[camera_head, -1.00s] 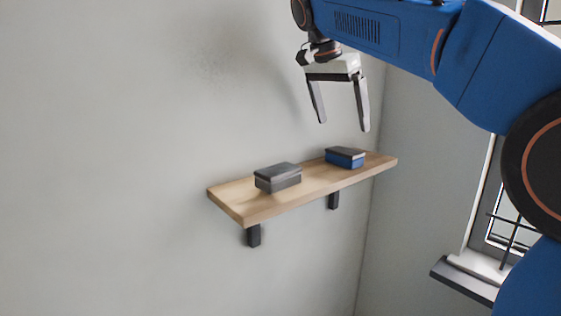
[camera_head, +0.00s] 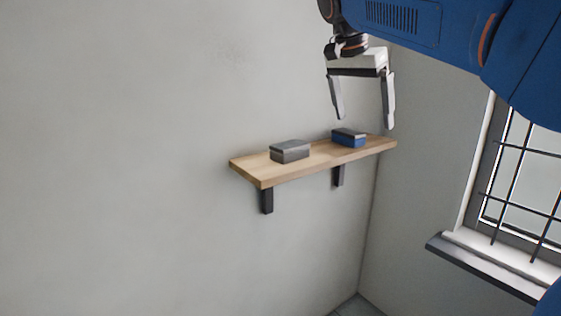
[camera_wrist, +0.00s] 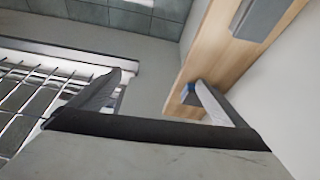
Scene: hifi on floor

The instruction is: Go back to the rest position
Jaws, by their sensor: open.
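My gripper (camera_head: 364,112) is open and empty in the head view, with its fingers pointing down. It hangs in front of and above the right end of a wooden wall shelf (camera_head: 250,171). In the wrist view my gripper (camera_wrist: 165,85) has its two fingers wide apart, with nothing between them. A grey box (camera_head: 290,152) sits near the middle of the shelf, and a blue box with a dark lid (camera_head: 348,139) sits towards its right end. In the wrist view a finger hides most of the blue box (camera_wrist: 189,92); the grey box (camera_wrist: 258,18) shows at the top.
A barred window (camera_head: 515,185) with a dark sill (camera_head: 485,268) is on the right wall. The shelf has dark brackets (camera_head: 267,200) below it. The wall to the left is bare. A tiled floor (camera_wrist: 110,15) shows in the wrist view.

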